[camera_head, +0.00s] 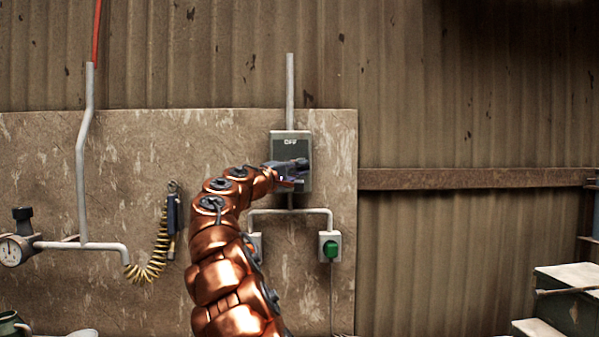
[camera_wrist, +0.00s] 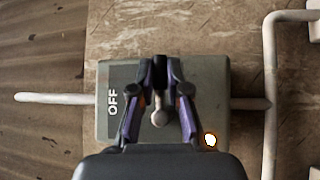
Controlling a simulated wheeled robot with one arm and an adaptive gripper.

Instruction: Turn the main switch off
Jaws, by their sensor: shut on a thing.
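The main switch is a grey box (camera_head: 304,150) on the wall panel, with a dark plate marked OFF at its top. In the wrist view the box (camera_wrist: 215,80) lies sideways, with OFF at its left end. A short lever with a round pale knob (camera_wrist: 159,118) shows between my fingers, near the middle of the box's length. My gripper (camera_head: 301,168) is in front of the box, and its purple-and-black fingers (camera_wrist: 162,78) are shut on the lever. A small lamp (camera_wrist: 210,140) glows orange-white on the box. My gripper hides part of the box in the head view.
Conduits run above and below the box. A green button (camera_head: 331,250) sits below right; another small box (camera_head: 255,240) is partly behind my arm. A coiled yellow hose (camera_head: 152,262) and a gauge (camera_head: 12,250) are at left. Grey boxes (camera_head: 570,300) stand at lower right.

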